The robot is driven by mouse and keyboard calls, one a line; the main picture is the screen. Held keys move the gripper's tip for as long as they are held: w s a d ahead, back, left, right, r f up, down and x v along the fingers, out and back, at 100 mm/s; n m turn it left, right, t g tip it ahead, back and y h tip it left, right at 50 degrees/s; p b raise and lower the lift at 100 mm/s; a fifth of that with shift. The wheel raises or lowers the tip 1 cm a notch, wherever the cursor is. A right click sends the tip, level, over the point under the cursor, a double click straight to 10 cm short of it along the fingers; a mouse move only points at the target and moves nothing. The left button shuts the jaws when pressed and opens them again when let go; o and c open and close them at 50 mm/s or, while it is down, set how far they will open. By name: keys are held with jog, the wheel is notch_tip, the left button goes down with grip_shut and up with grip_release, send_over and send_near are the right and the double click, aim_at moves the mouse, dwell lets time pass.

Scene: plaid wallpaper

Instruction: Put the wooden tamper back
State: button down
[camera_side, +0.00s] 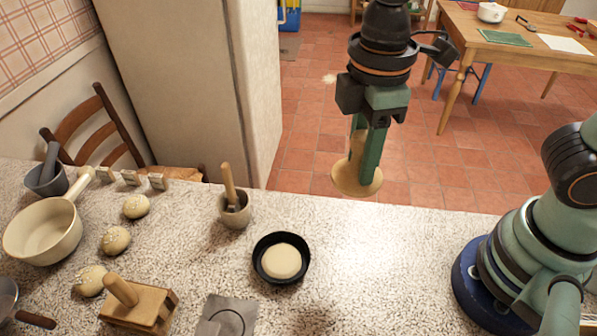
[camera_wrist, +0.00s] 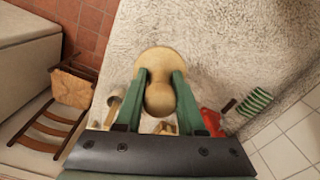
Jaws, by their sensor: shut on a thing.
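My gripper (camera_side: 364,138) is raised above and behind the counter's far edge, pointing down. It is shut on the wooden tamper (camera_side: 356,180), whose pale round base hangs lowest with its face downward. In the wrist view, the gripper's green fingers (camera_wrist: 160,82) hold the tamper's rounded handle (camera_wrist: 159,98) between them. A grey square mat (camera_side: 226,316) with a circle outline lies bare at the counter's front, left of my gripper. A black dish (camera_side: 258,269) holds a flat round of pale dough (camera_side: 281,261).
A mortar with a pestle (camera_side: 234,212), a wooden block with an upright handle (camera_side: 140,306), several dough balls (camera_side: 116,240) and a cream saucepan (camera_side: 42,236) stand on the left. The counter (camera_side: 390,265) is clear between the dish and my base.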

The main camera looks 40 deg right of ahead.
jog(key=s+a+n, duration=0.4)
jog(key=s+n, duration=0.1)
jog(key=s, duration=0.1)
jog(key=f, duration=1.9)
jog(key=shift+w+d+f, duration=0.15)
jog(key=shift+w+d, duration=0.05)
jog(key=shift+w, duration=0.05)
jog(key=c, duration=0.5)
grip_release()
jog(key=shift+f, duration=0.15)
